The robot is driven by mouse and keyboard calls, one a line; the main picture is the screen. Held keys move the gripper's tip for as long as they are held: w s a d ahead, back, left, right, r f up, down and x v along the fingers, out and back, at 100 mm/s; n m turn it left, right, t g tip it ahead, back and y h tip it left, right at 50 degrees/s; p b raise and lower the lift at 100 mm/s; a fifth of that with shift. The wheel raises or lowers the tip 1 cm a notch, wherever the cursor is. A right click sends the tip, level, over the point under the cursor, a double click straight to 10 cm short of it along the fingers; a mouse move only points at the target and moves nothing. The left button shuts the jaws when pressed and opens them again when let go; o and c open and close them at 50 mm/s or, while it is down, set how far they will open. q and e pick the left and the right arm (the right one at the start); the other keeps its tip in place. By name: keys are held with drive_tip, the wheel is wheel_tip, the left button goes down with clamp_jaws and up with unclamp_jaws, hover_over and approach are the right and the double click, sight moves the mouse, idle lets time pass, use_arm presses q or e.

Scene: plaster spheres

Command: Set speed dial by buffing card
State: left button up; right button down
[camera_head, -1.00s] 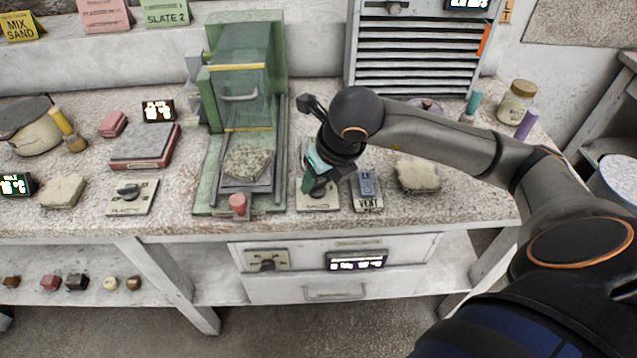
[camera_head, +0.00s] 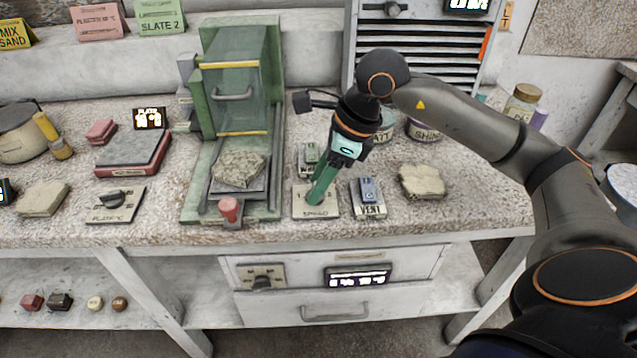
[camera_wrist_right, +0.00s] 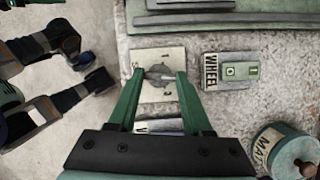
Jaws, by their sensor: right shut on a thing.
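The speed dial is a dark knob on a pale plate (camera_head: 328,210) marked SPEED, at the bench's front edge, right of the green machine. My right gripper (camera_head: 315,198) reaches down to it with green fingers. In the right wrist view, the fingers stand on both sides of the dial knob (camera_wrist_right: 158,74), shut on it. Numbers show on the plate around it; the exact setting is hard to read. Behind are a yellow MIX SAND card (camera_head: 14,33), a pink card (camera_head: 99,22) and a green SLATE 2 card (camera_head: 160,16). I cannot tell which is the buffing card. My left gripper is not in view.
The WHEEL switch (camera_wrist_right: 230,72) is close beside the dial plate. The VENT switch (camera_head: 368,197) stands just right of my gripper. The green machine (camera_head: 192,182) is to the left. Jars (camera_head: 424,130) stand behind my right arm, and a rough slab (camera_head: 422,181) lies farther right.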

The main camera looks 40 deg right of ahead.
drive_tip(key=shift+w+n, duration=0.1)
drive_tip(key=shift+n, duration=0.6)
drive_tip(key=shift+g, duration=0.3)
drive_tip(key=shift+c, duration=1.6)
unclamp_jaws()
drive_tip(key=shift+r, duration=0.1)
drive_tip(key=p+v, duration=0.2)
drive_tip(key=v, duration=1)
drive_tip(key=shift+d, duration=0.2)
